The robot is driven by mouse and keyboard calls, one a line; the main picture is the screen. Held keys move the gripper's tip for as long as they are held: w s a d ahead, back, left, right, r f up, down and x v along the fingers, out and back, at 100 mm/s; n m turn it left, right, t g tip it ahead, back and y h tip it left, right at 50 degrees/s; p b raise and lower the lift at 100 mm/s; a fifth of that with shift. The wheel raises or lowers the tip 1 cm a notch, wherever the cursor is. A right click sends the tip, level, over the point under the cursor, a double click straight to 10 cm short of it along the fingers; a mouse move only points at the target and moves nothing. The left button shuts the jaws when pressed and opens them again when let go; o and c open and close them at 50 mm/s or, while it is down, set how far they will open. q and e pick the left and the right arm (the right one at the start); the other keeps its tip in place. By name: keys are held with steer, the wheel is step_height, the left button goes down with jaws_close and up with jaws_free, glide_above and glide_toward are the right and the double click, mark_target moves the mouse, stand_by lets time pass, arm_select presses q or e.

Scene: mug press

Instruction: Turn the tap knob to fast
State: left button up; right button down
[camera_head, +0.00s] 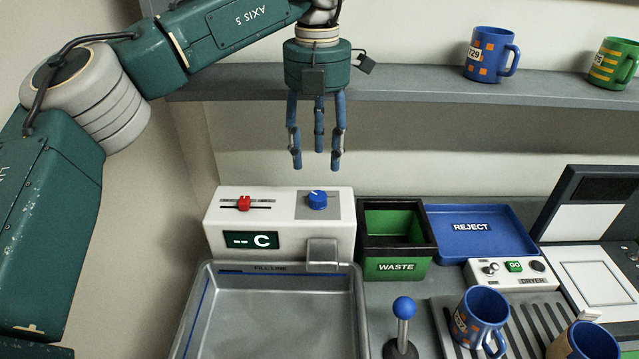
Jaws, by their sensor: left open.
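The tap knob (318,200) is a blue dial with a pale pointer mark, on the right of the top of the white tap unit (280,240). It sits on a grey square plate; I cannot read any marks on it. A red slider (244,203) is to its left, and a dark display (251,240) on the unit's front reads "-- C". My left gripper (317,160) points down with its blue fingers apart. It is empty and above the knob, not touching it. My right gripper is not in view.
A metal basin (270,310) lies in front of the tap unit. The green waste bin (395,268), blue reject tray (473,208) and dryer panel (515,272) are to the right. A blue-topped lever (403,307) and blue mugs (481,318) stand in front. A shelf (400,88) holds two mugs.

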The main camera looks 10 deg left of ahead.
mark_target(318, 196)
arm_select(q)
step_height(318, 196, down, 9)
steer(key=shift+f+p, duration=0.1)
steer(key=shift+p, duration=0.65)
steer(key=shift+c, duration=0.5)
steer(key=c, duration=1.1)
